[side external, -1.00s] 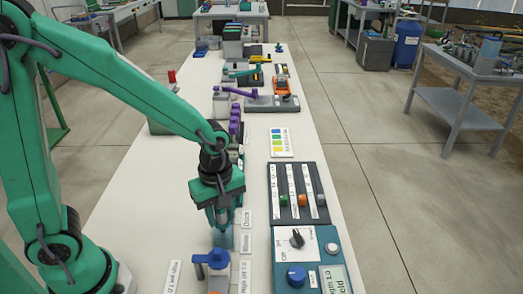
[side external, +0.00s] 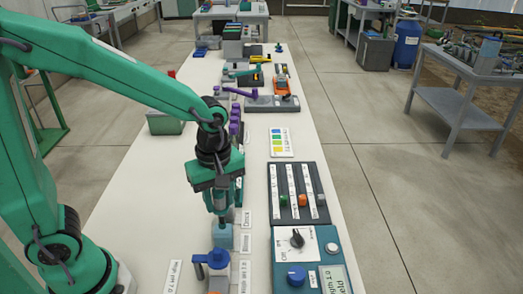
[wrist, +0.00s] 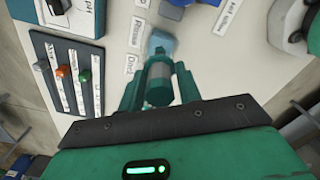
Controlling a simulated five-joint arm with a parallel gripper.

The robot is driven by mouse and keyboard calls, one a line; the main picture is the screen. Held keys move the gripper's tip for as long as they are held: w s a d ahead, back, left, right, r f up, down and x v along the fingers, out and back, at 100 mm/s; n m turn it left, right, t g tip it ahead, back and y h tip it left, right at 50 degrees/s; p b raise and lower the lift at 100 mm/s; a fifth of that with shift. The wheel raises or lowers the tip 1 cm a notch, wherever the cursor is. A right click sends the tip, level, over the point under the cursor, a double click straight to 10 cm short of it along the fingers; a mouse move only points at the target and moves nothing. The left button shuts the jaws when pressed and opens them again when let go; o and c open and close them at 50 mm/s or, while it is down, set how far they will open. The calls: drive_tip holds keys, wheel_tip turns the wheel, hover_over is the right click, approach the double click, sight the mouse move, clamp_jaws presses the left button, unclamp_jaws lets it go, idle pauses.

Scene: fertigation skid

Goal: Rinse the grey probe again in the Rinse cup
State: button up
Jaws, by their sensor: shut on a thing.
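My gripper (side external: 218,207) points down and is shut on the grey probe, whose grey body (wrist: 160,72) shows between the two green fingers in the wrist view. The pale blue Rinse cup (side external: 222,240) stands on the white bench just below the probe, left of the Rinse label (side external: 245,243). The cup (wrist: 159,42) also shows beyond the probe in the wrist view. The probe's lower end is small and partly hidden, so I cannot tell whether its tip is inside the cup or just above it.
A dark panel with coloured sliders (side external: 297,193) and a blue control box (side external: 309,260) lie to the right. Purple-topped items (side external: 235,120) stand behind my gripper. Bare bench lies to the left.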

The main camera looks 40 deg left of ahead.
drive_tip(key=shift+r, duration=1.9)
